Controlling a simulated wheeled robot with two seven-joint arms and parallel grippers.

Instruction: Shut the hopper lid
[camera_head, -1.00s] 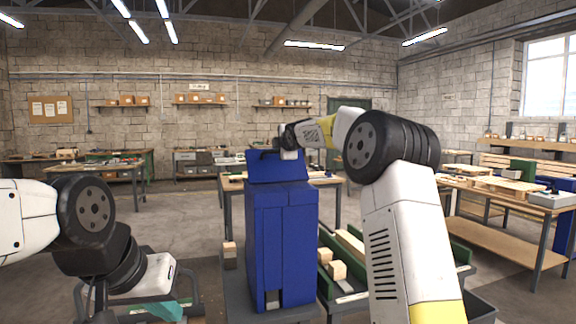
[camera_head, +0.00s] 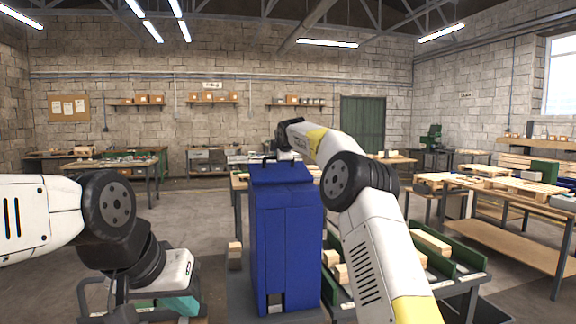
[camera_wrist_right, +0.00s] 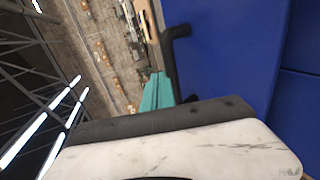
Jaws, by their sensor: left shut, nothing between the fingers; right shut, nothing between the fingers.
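The blue hopper (camera_head: 287,245) stands upright in the middle of the head view. Its blue lid (camera_head: 281,175) shows as a raised, tilted panel at the top, with a dark handle (camera_head: 268,159) on its upper edge. My right arm reaches over to the lid from the right. In the right wrist view, my right gripper's teal fingers (camera_wrist_right: 157,92) are shut and empty beside the black handle (camera_wrist_right: 170,60) and the lid (camera_wrist_right: 215,50); I cannot tell whether they touch.
A green-sided tray (camera_head: 440,247) with wooden blocks lies right of the hopper, partly behind my right arm. A small stack of wood blocks (camera_head: 235,255) stands left of it. A workbench (camera_head: 510,220) with pallets is further right. Floor at the left is open.

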